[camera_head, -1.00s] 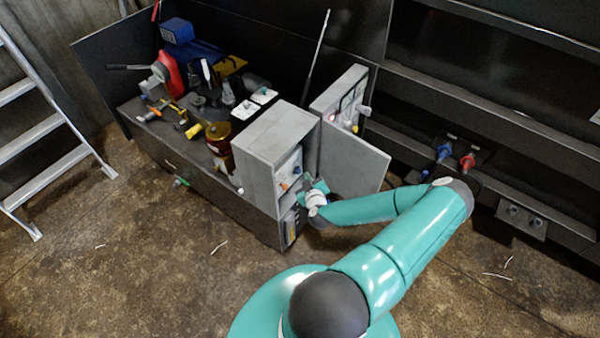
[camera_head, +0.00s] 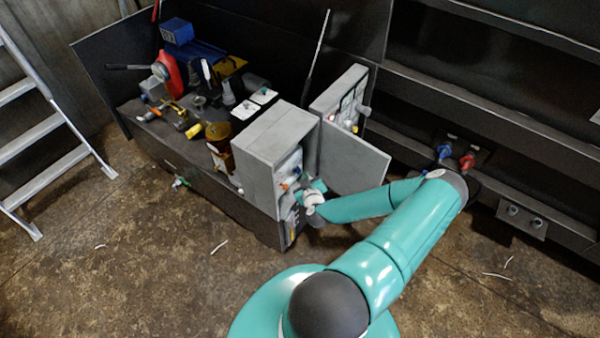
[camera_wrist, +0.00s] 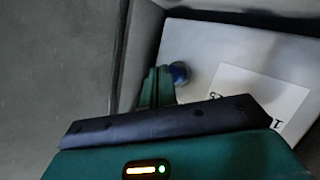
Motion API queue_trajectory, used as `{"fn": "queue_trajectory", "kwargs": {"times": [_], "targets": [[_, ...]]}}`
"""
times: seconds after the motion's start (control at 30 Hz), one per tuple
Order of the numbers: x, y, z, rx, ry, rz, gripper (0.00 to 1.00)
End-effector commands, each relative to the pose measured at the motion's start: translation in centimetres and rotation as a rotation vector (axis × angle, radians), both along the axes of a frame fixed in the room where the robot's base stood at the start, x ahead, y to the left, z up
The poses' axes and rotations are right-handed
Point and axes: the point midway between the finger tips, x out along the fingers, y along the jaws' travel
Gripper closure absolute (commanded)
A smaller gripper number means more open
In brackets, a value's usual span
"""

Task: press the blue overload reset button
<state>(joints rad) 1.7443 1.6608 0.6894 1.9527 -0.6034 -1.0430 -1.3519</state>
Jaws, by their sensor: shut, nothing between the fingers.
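The blue button (camera_wrist: 179,72) shows in the wrist view on a pale panel (camera_wrist: 215,55) inside a grey box. My gripper (camera_wrist: 157,82) is shut and empty; its green fingertips stand just left of the button and partly cover its edge. Whether they touch it I cannot tell. A white label (camera_wrist: 260,95) with dark print is to the right of the button. In the head view my gripper (camera_head: 308,194) is at the open front of the grey cabinet (camera_head: 262,155), and the button cannot be made out there.
The open cabinet door (camera_head: 352,160) stands to the right of my gripper, close to my forearm. Tools and bottles crowd the bench top (camera_head: 165,140) at left. A ladder (camera_head: 45,130) stands at far left.

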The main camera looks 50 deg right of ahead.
Motion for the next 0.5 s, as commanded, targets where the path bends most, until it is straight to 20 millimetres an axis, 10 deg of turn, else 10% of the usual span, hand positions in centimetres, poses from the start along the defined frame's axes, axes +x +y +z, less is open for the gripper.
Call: {"fn": "queue_trajectory", "kwargs": {"times": [0.5], "targets": [[0.55, 0.05, 0.0, 0.0, 0.001, 0.001, 1.0]]}}
